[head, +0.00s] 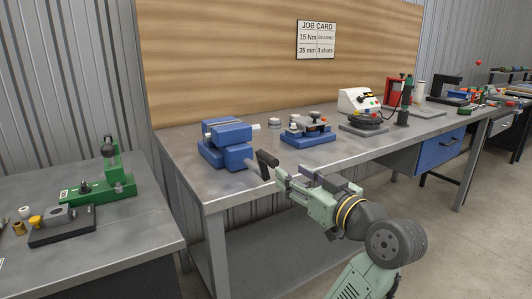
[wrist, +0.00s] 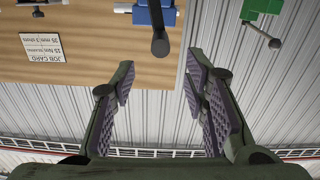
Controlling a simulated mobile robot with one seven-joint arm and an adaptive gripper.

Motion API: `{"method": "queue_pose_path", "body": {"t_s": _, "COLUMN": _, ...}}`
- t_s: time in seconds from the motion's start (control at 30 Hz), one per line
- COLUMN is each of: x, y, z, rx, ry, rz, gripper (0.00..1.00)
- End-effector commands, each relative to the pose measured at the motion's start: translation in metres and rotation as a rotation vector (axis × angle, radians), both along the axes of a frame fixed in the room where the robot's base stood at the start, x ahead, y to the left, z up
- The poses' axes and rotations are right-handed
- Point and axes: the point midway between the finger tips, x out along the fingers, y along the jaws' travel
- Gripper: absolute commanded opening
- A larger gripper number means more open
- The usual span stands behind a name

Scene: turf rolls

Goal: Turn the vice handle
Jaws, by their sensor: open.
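The blue vice (head: 226,150) sits on the grey workbench near its left front corner. Its black handle (head: 268,160) sticks out at the vice's right, at the bench's front edge. In the wrist view, which is upside down, part of the blue vice (wrist: 143,14) shows at the top, with the dark handle (wrist: 160,38) reaching towards me. My gripper (head: 284,179) is just right of the handle in the head view. In the wrist view my gripper (wrist: 160,78) has its fingers wide apart, with nothing between them. The handle lies beyond the fingertips, roughly centred between them.
A blue fixture (head: 308,136) and a white-topped machine (head: 358,102) stand further right on the bench. A green press (head: 105,182) stands on a separate table (head: 130,235) at left. A job card (head: 317,39) hangs on the wooden panel. The floor at right is open.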

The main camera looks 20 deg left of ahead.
Motion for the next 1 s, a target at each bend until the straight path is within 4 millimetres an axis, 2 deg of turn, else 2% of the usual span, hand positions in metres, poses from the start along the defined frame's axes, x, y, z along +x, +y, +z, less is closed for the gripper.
{"method": "queue_pose_path", "body": {"t_s": 0.17, "x": 0.012, "y": 0.017, "z": 0.000, "rx": -0.002, "ry": 0.006, "rz": 0.007, "gripper": 0.41}}
{"method": "queue_pose_path", "body": {"t_s": 0.4, "x": 0.040, "y": 0.054, "z": 0.001, "rx": -0.001, "ry": 0.006, "rz": 0.006, "gripper": 0.41}}
{"method": "queue_pose_path", "body": {"t_s": 0.6, "x": 0.058, "y": 0.076, "z": 0.000, "rx": -0.001, "ry": 0.005, "rz": 0.003, "gripper": 0.41}}
{"method": "queue_pose_path", "body": {"t_s": 0.73, "x": 0.064, "y": 0.083, "z": -0.001, "rx": -0.002, "ry": 0.004, "rz": 0.003, "gripper": 0.41}}
{"method": "queue_pose_path", "body": {"t_s": 1.0, "x": 0.065, "y": 0.084, "z": -0.001, "rx": -0.002, "ry": 0.003, "rz": 0.001, "gripper": 0.41}}
